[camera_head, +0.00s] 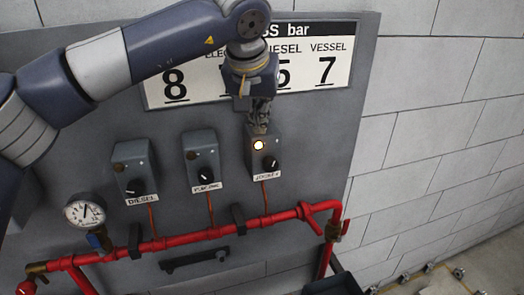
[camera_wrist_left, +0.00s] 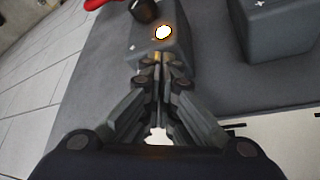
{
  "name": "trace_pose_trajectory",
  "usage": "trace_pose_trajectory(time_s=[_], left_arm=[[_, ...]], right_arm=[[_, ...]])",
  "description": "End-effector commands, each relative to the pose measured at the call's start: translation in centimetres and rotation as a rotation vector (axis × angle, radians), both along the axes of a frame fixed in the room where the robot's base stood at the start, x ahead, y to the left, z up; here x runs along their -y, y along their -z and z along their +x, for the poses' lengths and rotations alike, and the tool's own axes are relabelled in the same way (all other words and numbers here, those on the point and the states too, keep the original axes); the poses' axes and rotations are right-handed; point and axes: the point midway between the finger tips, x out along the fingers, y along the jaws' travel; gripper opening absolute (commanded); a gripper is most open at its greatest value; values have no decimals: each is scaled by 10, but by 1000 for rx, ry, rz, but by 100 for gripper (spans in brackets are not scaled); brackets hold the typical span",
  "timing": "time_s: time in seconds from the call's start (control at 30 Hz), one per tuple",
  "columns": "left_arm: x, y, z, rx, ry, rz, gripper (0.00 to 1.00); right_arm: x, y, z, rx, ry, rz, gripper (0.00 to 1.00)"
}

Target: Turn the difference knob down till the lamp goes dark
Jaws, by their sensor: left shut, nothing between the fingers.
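The rightmost grey switch box (camera_head: 263,155) has a lit lamp (camera_head: 259,145), glowing yellow-white, and a black knob (camera_head: 271,163) on its front. In the left wrist view the lamp (camera_wrist_left: 163,32) and black knob (camera_wrist_left: 144,10) show beyond the fingers. A small brass piece (camera_wrist_left: 157,56) is at the box's top edge, right by the fingertips. I cannot tell which part is the difference knob. My left gripper (camera_head: 259,128) points down at the top of this box, shut and empty. It also shows in the left wrist view (camera_wrist_left: 160,66). Whether it touches is unclear.
Two similar boxes, a middle one (camera_head: 202,157) and one labelled DIESEL (camera_head: 133,168), stand to the left. Red pipes (camera_head: 190,238) and a pressure gauge (camera_head: 85,213) lie below. A numbered sign (camera_head: 327,70) is behind my arm. Free room lies right of the panel.

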Motion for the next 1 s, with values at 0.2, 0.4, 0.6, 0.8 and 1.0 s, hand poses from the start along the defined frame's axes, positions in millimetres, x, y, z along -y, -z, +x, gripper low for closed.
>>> trace_pose_trajectory(time_s=[0.2,0.4,0.6,0.8,1.0], left_arm=[[-1,-1,-5,-7,1,3,0],[-1,-26,-4,-5,0,2,0],[-1,-47,-4,-3,0,1,0],[-1,-60,-4,-3,0,1,0],[-1,-59,-4,-3,0,1,0]], right_arm=[[0,-2,0,0,0,0,0],[0,-24,0,0,0,0,0],[0,-40,0,0,0,0,0],[0,-41,0,0,0,0,0],[0,-40,0,0,0,0,0]])
